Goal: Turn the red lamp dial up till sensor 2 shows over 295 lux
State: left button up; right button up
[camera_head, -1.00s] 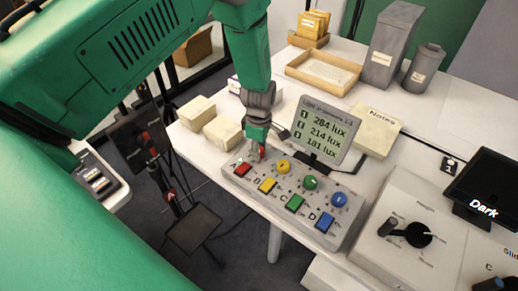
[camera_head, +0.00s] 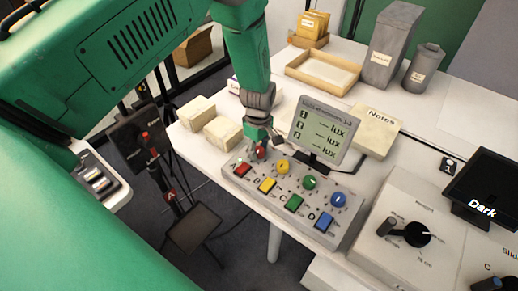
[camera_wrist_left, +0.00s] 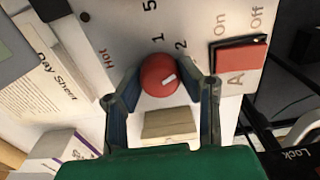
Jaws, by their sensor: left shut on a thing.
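The red lamp dial (camera_head: 261,153) is at the far left end of the grey control box (camera_head: 345,238), behind the red switch (camera_head: 242,170). My left gripper (camera_head: 259,145) reaches down from above and is shut on the dial. The lux display (camera_head: 321,131) behind the box shows dashes for all three sensors, so no reading is visible. My right gripper is not in view.
Yellow (camera_head: 282,167), green (camera_head: 309,182) and blue (camera_head: 338,200) dials sit in a row beside the red one, with switches in front. A notes block (camera_head: 376,133) lies right of the display. Two pale blocks (camera_head: 222,132) lie to the left.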

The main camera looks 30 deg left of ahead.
aim_at(259, 148)
pick_arm(q)
jog(key=shift+w+m, duration=0.15)
jog(key=shift+m, duration=2.05)
jog(key=o, duration=0.9)
jog(key=shift+o, duration=1.2)
jog(key=shift+r, duration=0.15)
notch_tip(259, 148, up, 12)
jog(key=shift+f, duration=0.25)
